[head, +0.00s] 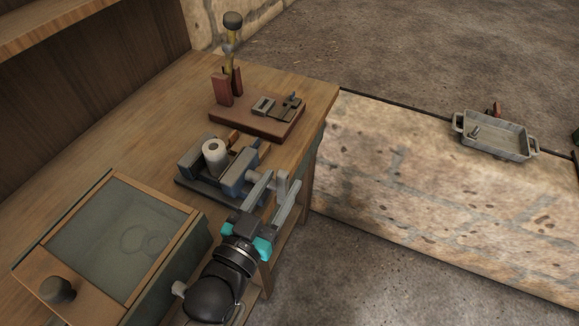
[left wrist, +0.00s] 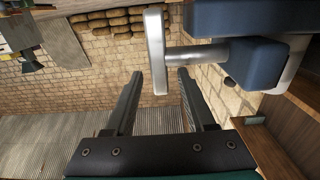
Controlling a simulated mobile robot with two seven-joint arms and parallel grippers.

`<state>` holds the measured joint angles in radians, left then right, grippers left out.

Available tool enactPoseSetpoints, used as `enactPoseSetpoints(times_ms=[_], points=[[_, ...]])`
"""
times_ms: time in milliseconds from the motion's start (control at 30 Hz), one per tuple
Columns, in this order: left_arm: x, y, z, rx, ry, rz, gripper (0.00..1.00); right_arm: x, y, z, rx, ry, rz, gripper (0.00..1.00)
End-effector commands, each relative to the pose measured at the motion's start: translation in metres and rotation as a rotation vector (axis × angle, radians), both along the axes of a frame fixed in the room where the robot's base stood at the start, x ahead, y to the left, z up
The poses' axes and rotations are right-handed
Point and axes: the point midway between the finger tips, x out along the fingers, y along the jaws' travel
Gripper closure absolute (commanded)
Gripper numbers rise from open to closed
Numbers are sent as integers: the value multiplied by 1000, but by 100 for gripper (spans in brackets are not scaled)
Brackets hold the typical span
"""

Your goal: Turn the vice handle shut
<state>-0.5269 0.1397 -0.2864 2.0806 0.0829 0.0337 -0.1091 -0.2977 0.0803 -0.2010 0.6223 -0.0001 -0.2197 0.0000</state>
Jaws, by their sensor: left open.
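The vice (head: 238,172) is blue-grey and sits near the bench's right edge. A pale cylinder (head: 214,152) stands upright between its jaws; I cannot tell how tightly it is held. In the left wrist view, the grey handle bar (left wrist: 155,50) hangs upright on the end of the screw (left wrist: 191,56), beside the blue vice body (left wrist: 245,62). My left gripper (head: 279,179) is open at the handle end of the vice. Its fingers (left wrist: 160,76) point toward the bar, and the bar's lower end shows between them. Contact cannot be made out. My right gripper is not in view.
A glass-topped case (head: 190,232) with a dark knob (head: 58,289) stands left of my left arm. A reddish-brown board (head: 244,117) with small tools lies behind the vice. A grey tray (head: 494,143) rests on the stone ledge at right. Open floor lies beyond the bench edge.

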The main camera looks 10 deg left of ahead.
Motion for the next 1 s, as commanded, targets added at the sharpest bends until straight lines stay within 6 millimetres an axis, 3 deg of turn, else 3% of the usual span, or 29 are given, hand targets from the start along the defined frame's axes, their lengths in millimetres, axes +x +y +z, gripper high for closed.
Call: enactPoseSetpoints(times_ms=[300, 767, 1000], points=[[38, -13, 0, 0, -1, 0, 45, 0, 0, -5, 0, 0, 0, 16], [46, -15, 0, 0, 1, 0, 45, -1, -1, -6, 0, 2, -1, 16], [46, -15, 0, 0, 1, 0, 72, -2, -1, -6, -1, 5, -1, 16]])
